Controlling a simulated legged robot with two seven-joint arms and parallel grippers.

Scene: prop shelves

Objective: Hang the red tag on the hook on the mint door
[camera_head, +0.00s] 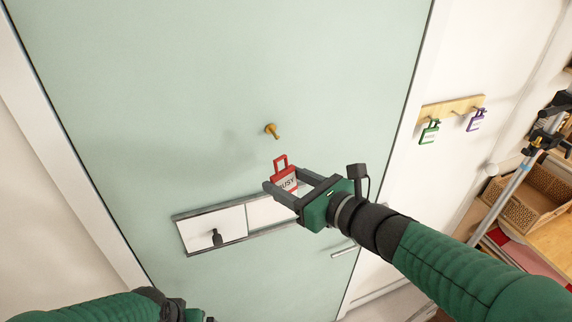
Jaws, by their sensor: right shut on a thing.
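The red tag (282,174) has a square loop on top and a pale face with letters that seem to read "BUSY". My right gripper (284,187) is shut on the tag and holds it upright, loop up. A brass hook (271,131) sticks out of the mint door (190,80). In the picture the tag's loop is just below the hook and apart from it; the depth between them is hard to judge. My left arm shows at the bottom left, but its fingers are out of the frame.
A framed sliding panel (212,229) with a dark knob is on the door below the hook, and a door handle (345,252) is lower right. A wooden rack (452,108) holds a green tag (429,133) and a purple tag (476,121). A wicker basket (530,194) stands at right.

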